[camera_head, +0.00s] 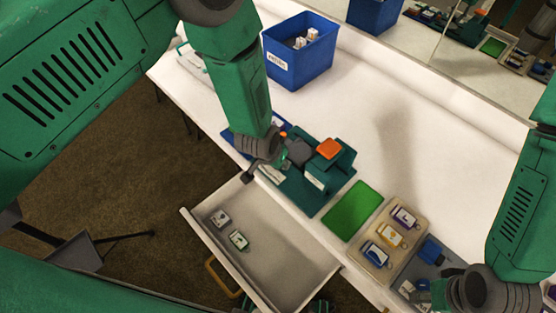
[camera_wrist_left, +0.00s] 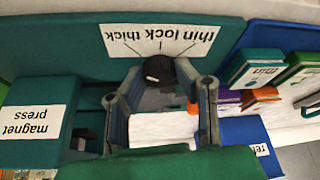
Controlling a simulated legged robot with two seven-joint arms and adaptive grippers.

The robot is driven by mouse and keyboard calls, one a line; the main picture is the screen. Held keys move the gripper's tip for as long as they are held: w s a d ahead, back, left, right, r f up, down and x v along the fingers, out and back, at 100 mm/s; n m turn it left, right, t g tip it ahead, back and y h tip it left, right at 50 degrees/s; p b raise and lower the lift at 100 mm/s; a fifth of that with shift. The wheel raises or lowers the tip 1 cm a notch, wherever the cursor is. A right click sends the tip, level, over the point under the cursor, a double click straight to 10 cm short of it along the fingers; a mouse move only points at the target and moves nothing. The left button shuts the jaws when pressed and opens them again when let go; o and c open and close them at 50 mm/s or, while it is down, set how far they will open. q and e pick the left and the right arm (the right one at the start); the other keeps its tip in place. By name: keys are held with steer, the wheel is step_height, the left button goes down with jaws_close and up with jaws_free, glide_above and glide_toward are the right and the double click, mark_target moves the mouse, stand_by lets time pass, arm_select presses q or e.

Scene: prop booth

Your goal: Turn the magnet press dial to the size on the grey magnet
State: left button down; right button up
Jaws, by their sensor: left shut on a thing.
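The teal magnet press (camera_head: 341,167) stands at the table's front edge, with an orange top part. In the left wrist view its label (camera_wrist_left: 160,38) reads thin, lock, thick, upside down. The black dial knob (camera_wrist_left: 158,69) sits just beside that label, and its exact setting is hard to read. My left gripper (camera_wrist_left: 160,87) is shut on the dial. The grey magnet cannot be picked out surely: a pale, greyish magnet (camera_head: 220,219) lies in the open drawer, its print too small to read. My right gripper (camera_head: 425,288) is over the right-hand grey tray, its fingers unclear.
A green-edged magnet (camera_head: 239,240) lies in the open white drawer (camera_head: 285,279). A green mat (camera_head: 352,210) and a beige tray (camera_head: 371,240) of purple, yellow and blue magnets lie right of the press. A blue bin (camera_head: 300,70) stands behind. The table's back right is clear.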

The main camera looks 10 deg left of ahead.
arm_select(q)
steer(key=c, duration=1.3)
jaws_free()
steer(key=shift+o, duration=0.2)
steer(key=shift+r, duration=0.1)
arm_select(e)
steer(key=shift+s, duration=0.15)
arm_select(q)
steer(key=shift+s+r, duration=0.1)
steer(key=shift+r, duration=0.25)
steer(key=v, duration=1.1)
steer(key=shift+s, duration=0.1)
